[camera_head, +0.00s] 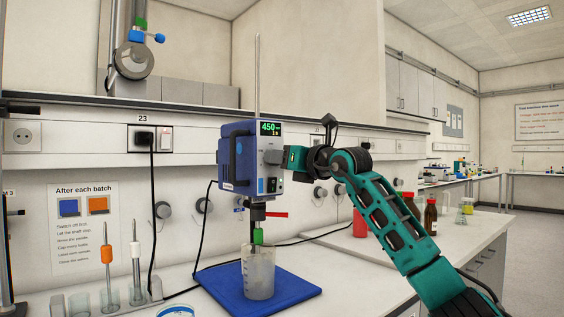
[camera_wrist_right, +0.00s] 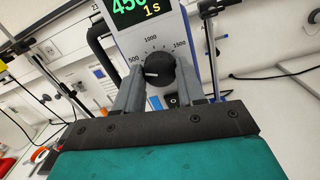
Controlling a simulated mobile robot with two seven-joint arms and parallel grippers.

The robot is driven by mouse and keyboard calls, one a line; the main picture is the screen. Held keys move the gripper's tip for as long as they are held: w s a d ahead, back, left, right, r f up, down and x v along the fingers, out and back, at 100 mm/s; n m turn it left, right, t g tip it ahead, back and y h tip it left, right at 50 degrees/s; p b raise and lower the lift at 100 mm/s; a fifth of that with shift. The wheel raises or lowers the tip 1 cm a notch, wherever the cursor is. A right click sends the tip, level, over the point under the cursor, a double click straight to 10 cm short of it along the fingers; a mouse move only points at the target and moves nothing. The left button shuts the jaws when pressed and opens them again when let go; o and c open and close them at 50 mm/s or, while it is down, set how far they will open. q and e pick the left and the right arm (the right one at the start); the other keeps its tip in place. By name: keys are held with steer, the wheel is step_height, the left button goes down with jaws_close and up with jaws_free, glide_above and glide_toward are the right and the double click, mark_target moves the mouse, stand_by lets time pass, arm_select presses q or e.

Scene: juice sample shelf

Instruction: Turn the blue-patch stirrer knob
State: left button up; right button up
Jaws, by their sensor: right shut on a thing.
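The stirrer (camera_head: 236,165) is a blue and light grey box on a rod, with a green display reading 450. It stands over a blue mat (camera_head: 222,283) and above a clear beaker (camera_head: 259,280). In the right wrist view its dark knob (camera_wrist_right: 159,70) has a white pointer mark and a dial marked 500, 1000 and 1500. My right gripper (camera_head: 273,157) is at the stirrer's front, its grey fingers (camera_wrist_right: 160,85) on either side of the knob and shut on it. In the head view the gripper hides the knob. My left gripper is not in view.
A rack with glass tubes and stirring shafts (camera_head: 108,255) stands left of the mat. A black cable (camera_head: 152,215) hangs from the wall socket. A red bottle (camera_head: 360,222) and brown bottles (camera_head: 431,216) stand to the right, behind my right arm.

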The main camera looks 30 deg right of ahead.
steer(key=shift+m, duration=0.6)
steer(key=o, duration=1.1)
steer(key=shift+c, duration=0.2)
steer(key=shift+s, duration=0.1)
steer(key=s+d+b, duration=0.1)
steer(key=s+b, duration=0.2)
steer(key=s, duration=0.9)
steer(key=shift+s+d+f, duration=0.2)
steer(key=shift+s+f, duration=0.1)
steer(key=shift+s, duration=0.05)
